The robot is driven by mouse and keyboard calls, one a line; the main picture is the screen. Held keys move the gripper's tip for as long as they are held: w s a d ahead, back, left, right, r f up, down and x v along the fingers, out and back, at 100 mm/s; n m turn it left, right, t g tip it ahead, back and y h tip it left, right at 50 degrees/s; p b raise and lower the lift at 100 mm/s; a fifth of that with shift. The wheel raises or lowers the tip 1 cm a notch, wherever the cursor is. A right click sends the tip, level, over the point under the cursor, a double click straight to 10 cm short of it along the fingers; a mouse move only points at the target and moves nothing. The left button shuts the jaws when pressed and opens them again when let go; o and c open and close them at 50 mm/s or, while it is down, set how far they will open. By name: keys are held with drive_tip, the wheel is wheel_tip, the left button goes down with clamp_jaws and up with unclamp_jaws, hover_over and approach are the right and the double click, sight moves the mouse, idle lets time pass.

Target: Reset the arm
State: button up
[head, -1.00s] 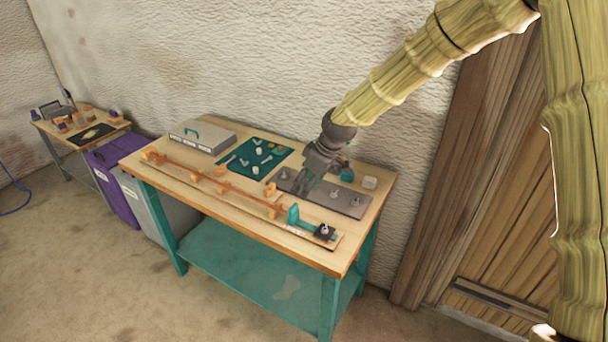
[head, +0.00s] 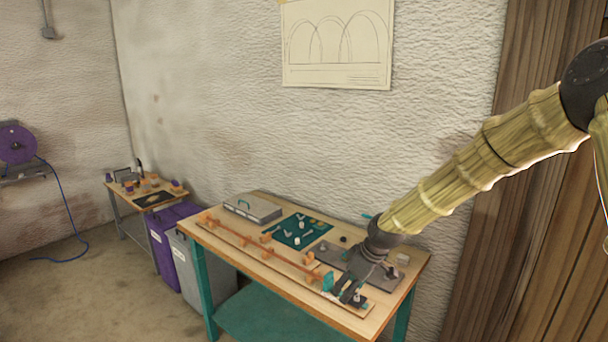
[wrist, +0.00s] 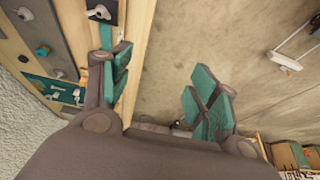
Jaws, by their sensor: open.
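My gripper (head: 348,292) is at the front right end of the workbench (head: 385,325), in front of the end of the long board with the thin brown lath (head: 285,260). It hides part of that end and its dark fitting. In the wrist view my gripper (wrist: 160,82) is open, with two teal-padded fingers wide apart. Nothing is between them but floor and the bench edge beyond. Whether the fingers touch anything below cannot be told from the head view.
A grey plate with knobs (head: 330,254), a teal mat with small parts (head: 290,232) and a grey case (head: 253,208) lie on the bench. Purple (head: 160,245) and grey bins stand left of it. A smaller table (head: 125,190) is further left. Open floor lies in front.

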drive_tip(key=s+d+f+m+g+b, duration=0.1)
drive_tip(key=s+f+m, duration=0.1)
drive_tip(key=s+f, duration=0.85)
drive_tip(key=s+f+m+b, duration=0.1)
drive_tip(key=s+f+m, duration=0.2)
drive_tip(key=s+f, duration=0.75)
drive_tip(key=s+d+f+m+h, duration=0.1)
drive_tip(key=s+d+f+m, duration=0.1)
drive_tip(key=s+f, duration=0.3)
drive_tip(key=s+d+f+m+g+h+b, duration=0.1)
drive_tip(key=s+d+f, duration=0.3)
drive_tip(key=s, duration=0.9)
drive_tip(key=s+d+f+m+h, duration=0.1)
drive_tip(key=s+d+f+m, duration=0.1)
drive_tip(key=s+f, duration=0.4)
drive_tip(key=s+d, duration=0.1)
drive_tip(key=s, duration=0.2)
drive_tip(key=shift+d+f+m+g, duration=0.15)
drive_tip(key=shift+f+m+g, duration=0.15)
drive_tip(key=shift+g, duration=0.1)
